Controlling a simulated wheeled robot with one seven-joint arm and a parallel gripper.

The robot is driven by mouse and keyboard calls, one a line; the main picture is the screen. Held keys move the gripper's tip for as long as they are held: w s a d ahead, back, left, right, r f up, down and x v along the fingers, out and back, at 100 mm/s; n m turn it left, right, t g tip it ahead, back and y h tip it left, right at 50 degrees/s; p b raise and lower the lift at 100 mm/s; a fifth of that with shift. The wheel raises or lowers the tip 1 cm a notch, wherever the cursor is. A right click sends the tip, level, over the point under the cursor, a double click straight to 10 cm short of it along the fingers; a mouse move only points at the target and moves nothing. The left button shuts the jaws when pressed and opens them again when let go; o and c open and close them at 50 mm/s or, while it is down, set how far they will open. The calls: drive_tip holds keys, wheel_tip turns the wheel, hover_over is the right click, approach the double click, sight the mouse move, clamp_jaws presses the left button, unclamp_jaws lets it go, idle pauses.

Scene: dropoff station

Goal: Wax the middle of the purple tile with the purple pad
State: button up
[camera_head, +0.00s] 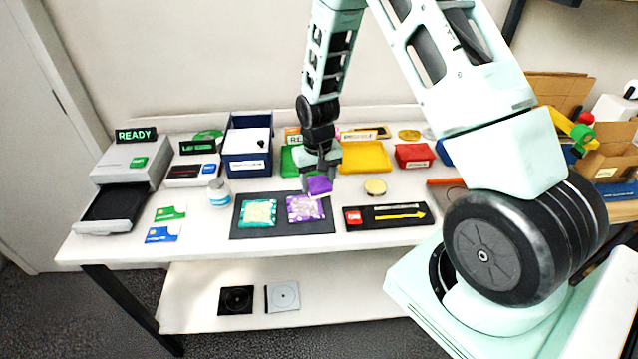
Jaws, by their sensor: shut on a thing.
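The purple tile (300,212) lies on a dark mat (284,231), with a pale, cloudy patch over its middle. My gripper (319,180) is shut on the purple pad (319,188) and holds it at the upper right edge of the purple tile. The pad overlaps the tile's corner in the picture; I cannot tell whether they touch. A teal tile (243,213) with a pale middle lies on the same mat to the left.
A round yellowish tin (375,187) and a black tray (365,220) with a yellow arrow-shaped tool lie to the right. Behind are a blue bin (247,166), a yellow tray (366,157) and a red box (414,155). A white jar (219,194) stands left of the mat.

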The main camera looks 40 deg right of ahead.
drive_tip(key=shift+r+p, duration=0.6)
drive_tip(key=shift+r, duration=0.55)
drive_tip(key=shift+a, duration=0.1)
